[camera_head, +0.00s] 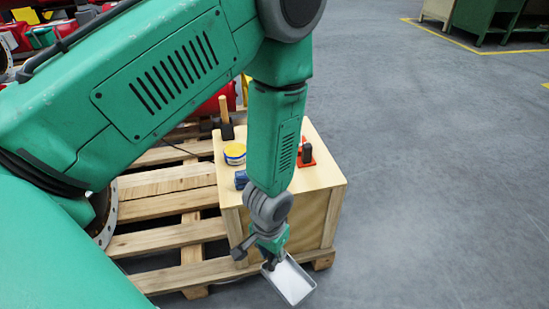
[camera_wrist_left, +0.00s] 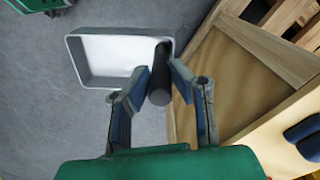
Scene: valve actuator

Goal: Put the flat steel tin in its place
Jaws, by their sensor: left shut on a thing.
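The flat steel tin (camera_head: 291,282) is a shallow, open, rectangular tray with a pale, empty inside. A dark cylindrical piece (camera_wrist_left: 160,85) lies at its corner and looks like a grip; whether it is fixed to the tin is unclear. My left gripper (camera_head: 270,258) is shut on this piece and holds the tin off the floor, in front of the wooden box. In the left wrist view the tin (camera_wrist_left: 95,50) is beyond the left gripper (camera_wrist_left: 163,85), the dark piece between its fingers. My right gripper is not in view.
The wooden box (camera_head: 322,180) stands on a slatted pallet (camera_head: 165,182). On it are a yellow-and-white round can (camera_head: 235,150), a blue item (camera_head: 241,179), a hammer (camera_head: 225,120) and a black item by an orange piece (camera_head: 306,153). The grey floor (camera_head: 430,180) at right is clear.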

